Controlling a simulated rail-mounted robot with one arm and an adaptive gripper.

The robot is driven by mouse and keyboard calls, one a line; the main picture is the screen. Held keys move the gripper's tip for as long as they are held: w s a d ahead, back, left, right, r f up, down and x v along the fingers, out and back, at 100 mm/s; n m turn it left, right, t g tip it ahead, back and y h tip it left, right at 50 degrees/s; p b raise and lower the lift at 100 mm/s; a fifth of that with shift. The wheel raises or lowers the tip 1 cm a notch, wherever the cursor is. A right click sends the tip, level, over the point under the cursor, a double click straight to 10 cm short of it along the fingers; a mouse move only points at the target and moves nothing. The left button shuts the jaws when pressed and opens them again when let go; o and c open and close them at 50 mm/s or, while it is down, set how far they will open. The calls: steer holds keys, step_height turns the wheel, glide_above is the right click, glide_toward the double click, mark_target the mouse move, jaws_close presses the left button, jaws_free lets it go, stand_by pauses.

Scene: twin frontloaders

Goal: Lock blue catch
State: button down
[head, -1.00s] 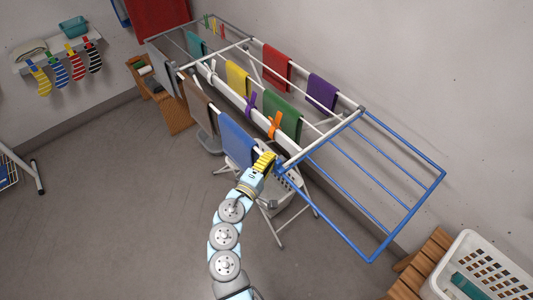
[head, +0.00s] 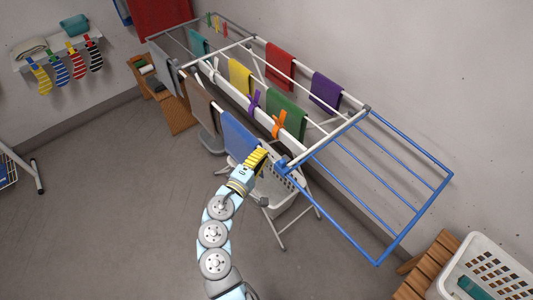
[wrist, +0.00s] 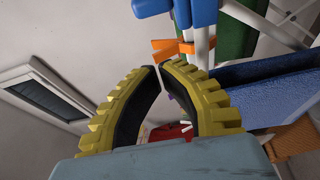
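The drying rack's blue wing (head: 415,207) extends to the right. At its near left corner is a small blue block (head: 283,167), which looks like the blue catch; its exact position is too small to tell. In the wrist view, blue parts (wrist: 202,13) on white tubes show at the top, beyond the fingertips. My gripper (head: 259,156) has yellow ribbed fingers and is just left of the blue block, apart from it. In the wrist view my gripper (wrist: 159,66) has its fingertips almost together, with a thin gap and nothing held.
A blue towel (head: 238,136) hangs close behind my gripper. An orange peg (head: 278,124) is on the near rail and shows in the wrist view (wrist: 168,46). A white basket (head: 288,192) stands under the rack.

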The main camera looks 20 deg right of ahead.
steer(key=b+v, duration=0.1)
steer(key=v, duration=0.6)
steer(key=shift+s+a, duration=0.25)
steer(key=shift+a, duration=0.05)
